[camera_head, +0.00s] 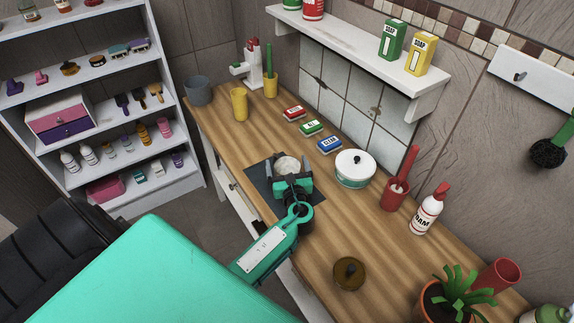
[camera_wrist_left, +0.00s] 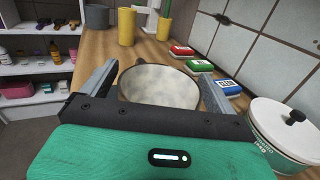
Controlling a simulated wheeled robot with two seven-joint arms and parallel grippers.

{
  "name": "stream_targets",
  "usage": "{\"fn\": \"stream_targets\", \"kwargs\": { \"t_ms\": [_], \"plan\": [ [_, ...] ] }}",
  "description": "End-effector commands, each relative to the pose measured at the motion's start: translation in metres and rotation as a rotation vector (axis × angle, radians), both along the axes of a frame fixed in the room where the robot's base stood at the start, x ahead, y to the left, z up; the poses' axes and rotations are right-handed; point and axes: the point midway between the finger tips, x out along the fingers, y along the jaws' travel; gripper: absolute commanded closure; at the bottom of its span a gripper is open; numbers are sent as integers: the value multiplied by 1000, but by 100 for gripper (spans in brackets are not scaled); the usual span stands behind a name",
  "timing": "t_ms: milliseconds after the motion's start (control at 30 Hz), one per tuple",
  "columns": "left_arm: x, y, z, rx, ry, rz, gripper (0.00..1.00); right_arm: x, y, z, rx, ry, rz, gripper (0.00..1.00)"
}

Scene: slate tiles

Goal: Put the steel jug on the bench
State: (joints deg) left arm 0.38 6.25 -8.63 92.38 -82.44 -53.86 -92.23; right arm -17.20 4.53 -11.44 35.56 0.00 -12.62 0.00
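The steel jug (camera_head: 288,164) has a round rim and a pale mottled inside. It sits between the fingers of my left gripper (camera_head: 288,172), with no clear gap on either side. In the left wrist view the jug (camera_wrist_left: 158,86) fills the space between the two fingertips of the left gripper (camera_wrist_left: 158,80). The bench (camera_head: 222,127) is a long wooden worktop along the wall. The jug appears over a dark mat (camera_head: 258,180) on it; its base is hidden, so I cannot tell whether it touches. My right gripper is not in view.
A white lidded pot (camera_head: 355,172) stands right of the jug. Red, green and blue boxes (camera_head: 311,129) lie behind it. A yellow cup (camera_head: 239,105) and grey pot (camera_head: 198,91) stand at the far end. Bare wood lies between these.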

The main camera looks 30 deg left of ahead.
Motion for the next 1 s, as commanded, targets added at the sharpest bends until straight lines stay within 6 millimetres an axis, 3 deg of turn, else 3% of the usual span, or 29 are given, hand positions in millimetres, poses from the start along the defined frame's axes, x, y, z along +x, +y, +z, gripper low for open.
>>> {"fn": "stream_targets", "kwargs": {
  "t_ms": [333,800,1000],
  "plan": [
    [-4,-4,4,-1,1,-1,8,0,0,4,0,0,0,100],
    [-70,-69,4,-1,1,0,8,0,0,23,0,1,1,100],
    [-83,-83,3,-1,0,-1,8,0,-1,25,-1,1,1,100]
  ]
}}
